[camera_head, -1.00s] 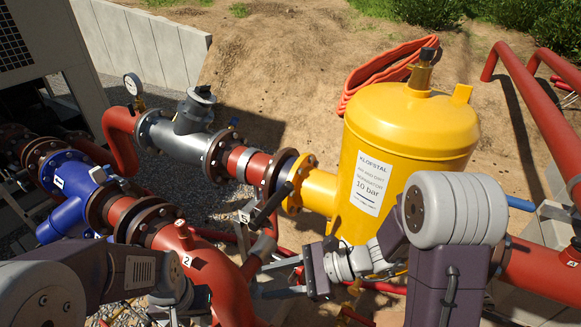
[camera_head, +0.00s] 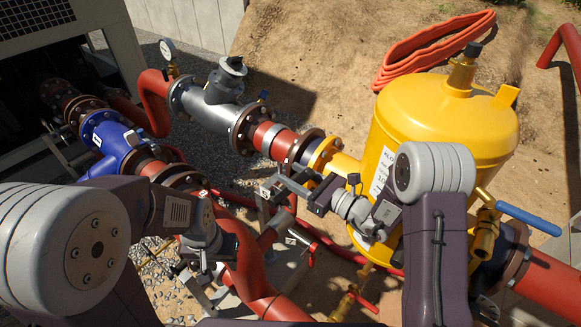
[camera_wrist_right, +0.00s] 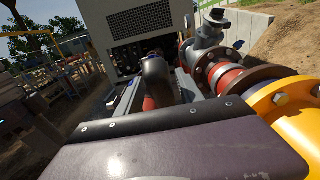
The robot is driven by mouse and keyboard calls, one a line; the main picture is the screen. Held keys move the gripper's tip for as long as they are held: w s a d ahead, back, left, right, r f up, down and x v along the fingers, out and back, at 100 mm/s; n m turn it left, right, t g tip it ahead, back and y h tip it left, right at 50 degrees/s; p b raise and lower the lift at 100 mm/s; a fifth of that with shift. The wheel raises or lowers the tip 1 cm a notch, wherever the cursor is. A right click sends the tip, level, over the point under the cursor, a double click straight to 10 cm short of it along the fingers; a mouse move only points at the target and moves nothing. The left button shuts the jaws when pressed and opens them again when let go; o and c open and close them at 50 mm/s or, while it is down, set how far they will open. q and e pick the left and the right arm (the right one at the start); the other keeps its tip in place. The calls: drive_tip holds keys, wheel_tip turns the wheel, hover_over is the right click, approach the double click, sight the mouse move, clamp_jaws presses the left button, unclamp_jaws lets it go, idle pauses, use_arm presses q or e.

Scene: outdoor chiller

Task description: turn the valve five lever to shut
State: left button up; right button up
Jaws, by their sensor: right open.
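A black-handled lever (camera_wrist_right: 157,78) stands upright just ahead of my right gripper in the right wrist view, seemingly between its fingers. It is at the flanged valve joint (camera_head: 303,148) between the red pipe and the yellow flange; I cannot read a number five on it. In the head view my right gripper (camera_head: 276,184) is at this joint and hides most of the lever. It is open; whether it touches the lever I cannot tell. My left gripper (camera_head: 205,288) hangs low beside the red pipe at the left; its finger opening is unclear.
A yellow tank (camera_head: 445,130) stands behind my right arm. A blue lever (camera_head: 528,220) sits on a brass valve at the right. Small red levers (camera_head: 368,304) are low down. A blue strainer (camera_head: 105,138) and grey valve (camera_head: 215,100) line the pipes at the left.

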drive_tip(key=shift+w+a, duration=0.5)
drive_tip(key=shift+w+a+f, duration=0.1)
drive_tip(key=shift+w+f, duration=0.1)
drive_tip(key=shift+w, duration=0.15)
drive_tip(key=shift+s+r, duration=0.1)
drive_tip(key=shift+s, duration=0.1)
drive_tip(key=shift+c, duration=0.6)
drive_tip(key=shift+s, duration=0.1)
clamp_jaws()
